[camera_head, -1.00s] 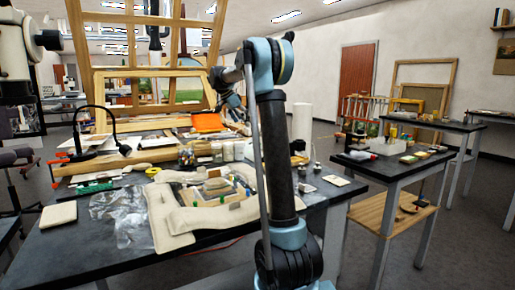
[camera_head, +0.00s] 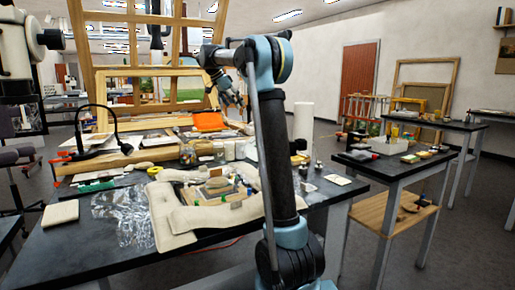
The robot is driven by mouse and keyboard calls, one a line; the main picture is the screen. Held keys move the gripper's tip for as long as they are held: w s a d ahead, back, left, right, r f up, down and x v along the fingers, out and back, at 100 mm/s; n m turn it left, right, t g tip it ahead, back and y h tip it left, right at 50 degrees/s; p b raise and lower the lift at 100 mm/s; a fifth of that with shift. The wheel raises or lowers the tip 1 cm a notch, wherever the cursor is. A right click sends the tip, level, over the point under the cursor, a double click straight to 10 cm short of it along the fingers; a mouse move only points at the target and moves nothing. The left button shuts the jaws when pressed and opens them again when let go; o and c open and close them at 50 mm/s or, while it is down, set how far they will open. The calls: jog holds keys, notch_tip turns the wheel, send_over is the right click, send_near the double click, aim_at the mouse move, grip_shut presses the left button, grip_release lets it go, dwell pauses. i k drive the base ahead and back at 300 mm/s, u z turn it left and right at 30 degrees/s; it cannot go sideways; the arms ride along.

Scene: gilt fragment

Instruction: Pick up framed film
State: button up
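I cannot pick out a framed film with certainty. A crumpled sheet of clear film (camera_head: 125,214) lies on the dark table at the left, with no frame visible around it. My gripper (camera_head: 236,101) hangs in the air above the far part of the table, left of my upright arm, well apart from the film. Its fingers are small and dark against the clutter, so I cannot tell whether they are open or shut. I see nothing clearly held in it. My arm hides part of the table's right side.
The dark table (camera_head: 95,245) carries a cream padded cushion ring (camera_head: 190,222), a pale square block (camera_head: 60,213), several jars (camera_head: 229,150) and a black lamp (camera_head: 112,128). A wooden easel frame (camera_head: 99,100) rises behind.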

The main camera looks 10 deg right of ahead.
aim_at(307, 188)
jog(key=k, duration=1)
